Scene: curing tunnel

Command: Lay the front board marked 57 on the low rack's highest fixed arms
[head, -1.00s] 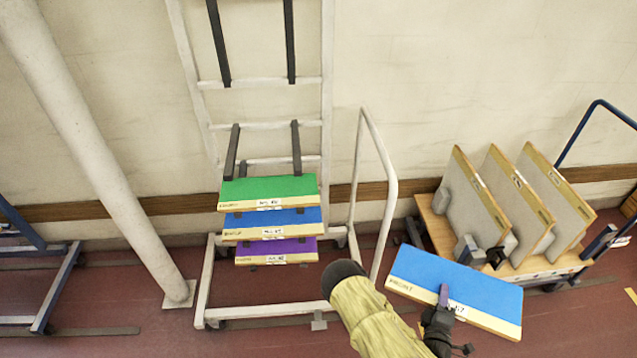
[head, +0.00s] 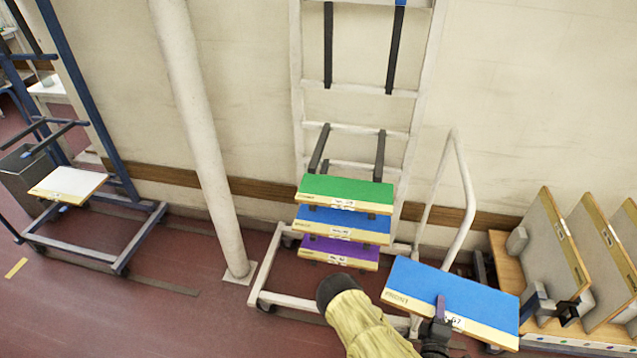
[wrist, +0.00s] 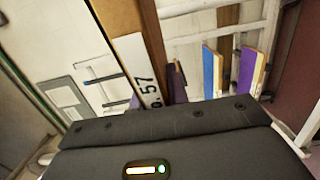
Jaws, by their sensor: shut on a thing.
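The front board (head: 455,290), blue on top with a cream edge and a white label ending in 57, is held at its front edge by my gripper (head: 440,318). Which rack is the low one is unclear.
A thick white post (head: 200,140) stands between the two racks. At right, a wooden cart (head: 500,255) holds several upright boards. Red floor is open at lower left.

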